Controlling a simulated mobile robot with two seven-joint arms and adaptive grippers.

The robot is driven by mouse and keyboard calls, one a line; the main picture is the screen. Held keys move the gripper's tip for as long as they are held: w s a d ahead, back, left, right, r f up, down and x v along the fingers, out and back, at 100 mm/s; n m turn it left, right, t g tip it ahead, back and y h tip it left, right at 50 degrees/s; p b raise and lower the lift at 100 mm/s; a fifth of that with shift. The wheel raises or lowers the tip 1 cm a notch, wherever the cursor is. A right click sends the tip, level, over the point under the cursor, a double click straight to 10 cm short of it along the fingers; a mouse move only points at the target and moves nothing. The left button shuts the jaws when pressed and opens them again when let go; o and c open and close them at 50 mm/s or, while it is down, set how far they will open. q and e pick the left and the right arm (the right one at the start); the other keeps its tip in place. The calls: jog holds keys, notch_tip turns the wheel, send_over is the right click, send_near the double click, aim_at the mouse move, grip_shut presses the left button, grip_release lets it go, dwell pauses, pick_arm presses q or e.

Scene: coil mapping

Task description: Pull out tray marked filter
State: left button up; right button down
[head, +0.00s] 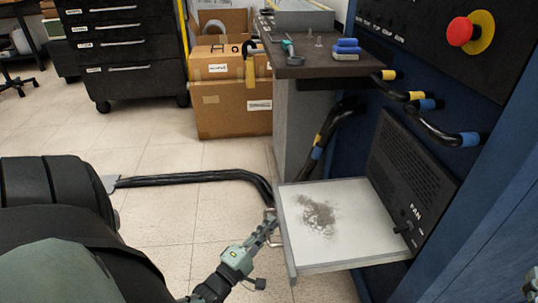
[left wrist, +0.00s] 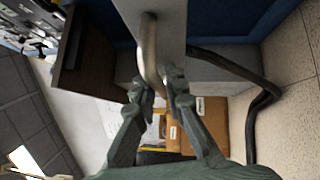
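The filter tray (head: 345,205) is a pale, flat drawer with a dark dusty patch on top. It sticks well out from the blue cabinet, below the panel marked FAN. I cannot read a filter label on it. Its metal bar handle (head: 268,228) is on the left front face and also shows in the left wrist view (left wrist: 148,50). My left gripper (head: 270,226) is at this handle, with its fingertips (left wrist: 159,88) closed around the bar. Part of my right gripper (head: 530,283) shows at the lower right edge; its fingers cannot be made out clearly.
Black hoses (head: 190,178) run along the floor to the cabinet's left side. A dark-topped table (head: 300,68) stands behind the tray, with cardboard boxes (head: 230,105) and a black tool chest (head: 125,50) farther back. The tiled floor left of the tray is mostly open.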

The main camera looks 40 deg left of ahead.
pick_arm(q)
jog(key=shift+o, duration=0.3)
jog(key=s+d+f, duration=0.1)
jog(key=s, duration=1.1)
jog(key=shift+d+f, duration=0.3)
jog(key=shift+w, duration=0.1)
